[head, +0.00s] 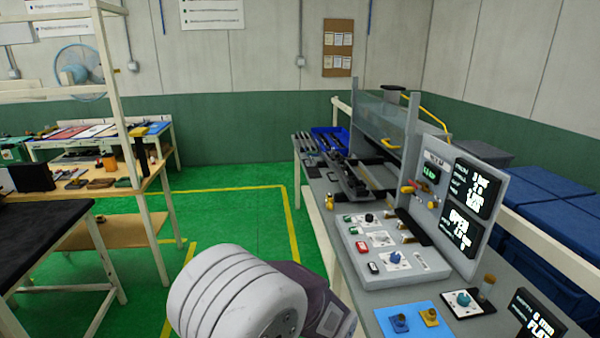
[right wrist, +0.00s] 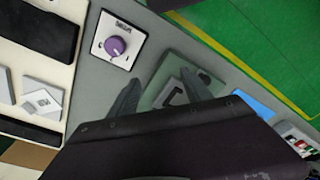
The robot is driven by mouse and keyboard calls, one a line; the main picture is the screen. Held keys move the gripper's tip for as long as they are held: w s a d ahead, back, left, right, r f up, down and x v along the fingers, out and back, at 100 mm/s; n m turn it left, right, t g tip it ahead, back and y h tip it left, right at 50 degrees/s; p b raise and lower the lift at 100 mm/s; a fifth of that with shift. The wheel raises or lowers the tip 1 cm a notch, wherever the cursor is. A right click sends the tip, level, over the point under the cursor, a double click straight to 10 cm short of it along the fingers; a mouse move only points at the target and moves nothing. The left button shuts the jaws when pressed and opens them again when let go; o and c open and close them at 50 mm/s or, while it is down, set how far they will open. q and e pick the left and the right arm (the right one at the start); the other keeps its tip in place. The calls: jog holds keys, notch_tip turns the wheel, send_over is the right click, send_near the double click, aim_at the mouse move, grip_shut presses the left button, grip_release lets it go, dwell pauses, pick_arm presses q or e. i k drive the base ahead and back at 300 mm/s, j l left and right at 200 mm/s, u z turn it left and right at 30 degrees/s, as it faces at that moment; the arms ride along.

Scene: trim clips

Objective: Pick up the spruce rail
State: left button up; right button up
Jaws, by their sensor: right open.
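I cannot make out for sure which piece is the spruce rail. Several dark long pieces (head: 306,146) lie at the far left end of the grey bench in the head view, too small to tell apart. My right gripper (right wrist: 160,90) is open in the right wrist view, its two grey fingers apart above the grey bench surface. A green plate (right wrist: 212,82) with a dark-edged, C-shaped piece lies below and between the fingers, partly hidden by them. Nothing shows gripped. My left gripper is in neither view.
A purple knob (right wrist: 115,46) on a white plate is near the fingers. The head view shows a grey control panel (head: 455,190), a long dark fixture (head: 347,178), a blue bin (head: 331,136) and a blue sheet (head: 388,321) on the bench.

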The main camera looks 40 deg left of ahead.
aim_at(348, 174)
jog(key=i+u, duration=0.1)
jog(key=u, duration=0.25)
jog(key=i+l+u, duration=0.1)
jog(key=u, duration=0.25)
jog(key=i+l+u, duration=0.1)
jog(key=u, duration=0.25)
jog(key=i, duration=0.1)
